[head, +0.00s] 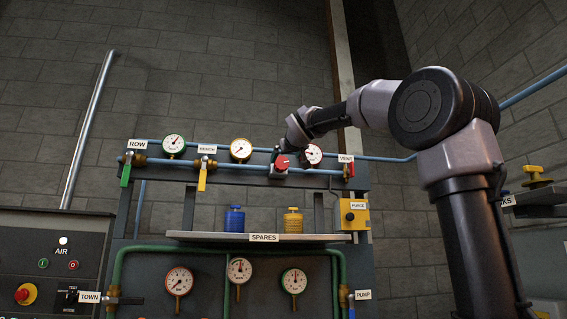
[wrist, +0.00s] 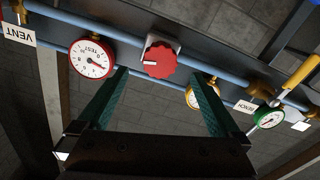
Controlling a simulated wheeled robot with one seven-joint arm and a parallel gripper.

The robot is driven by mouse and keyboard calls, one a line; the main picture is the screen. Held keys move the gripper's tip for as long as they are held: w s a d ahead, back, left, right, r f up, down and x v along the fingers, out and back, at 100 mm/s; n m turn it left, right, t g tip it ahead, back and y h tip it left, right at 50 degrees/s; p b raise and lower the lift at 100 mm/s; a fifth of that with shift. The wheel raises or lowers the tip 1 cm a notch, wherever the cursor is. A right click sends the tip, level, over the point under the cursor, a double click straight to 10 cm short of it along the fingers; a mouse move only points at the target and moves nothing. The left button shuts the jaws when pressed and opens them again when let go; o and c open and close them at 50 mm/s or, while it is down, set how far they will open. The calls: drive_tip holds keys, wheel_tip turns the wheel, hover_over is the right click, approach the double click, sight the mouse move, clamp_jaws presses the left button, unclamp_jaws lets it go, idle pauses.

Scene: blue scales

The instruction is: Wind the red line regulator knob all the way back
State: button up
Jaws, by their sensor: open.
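The red regulator knob (head: 283,162) sits on a grey block on the upper blue pipe, beside a red-rimmed gauge (head: 312,154). In the wrist view the ribbed knob (wrist: 159,62) has a white mark pointing left. My gripper (head: 277,154) is close to the knob in the head view, partly overlapping its block. In the wrist view my gripper (wrist: 160,73) is open, its two green fingers on either side of the knob and apart from it. Nothing is between the fingers' grip. The red-rimmed gauge, marked TEST, shows in the wrist view (wrist: 92,58) just left of the left finger.
A green-rimmed gauge (head: 173,145) and a yellow-rimmed gauge (head: 240,150) stand left along the pipe. A red VENT handle (head: 351,169) is at the right. Below, a shelf (head: 205,237) holds a blue and a yellow canister.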

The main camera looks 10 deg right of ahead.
sight(282, 161)
drive_tip(key=shift+s, duration=1.6)
drive_tip(key=w, duration=1)
drive_tip(key=shift+a+r, duration=0.1)
drive_tip(key=shift+r, duration=0.25)
drive_tip(key=c, duration=1.4)
drive_tip(key=shift+o, duration=0.3)
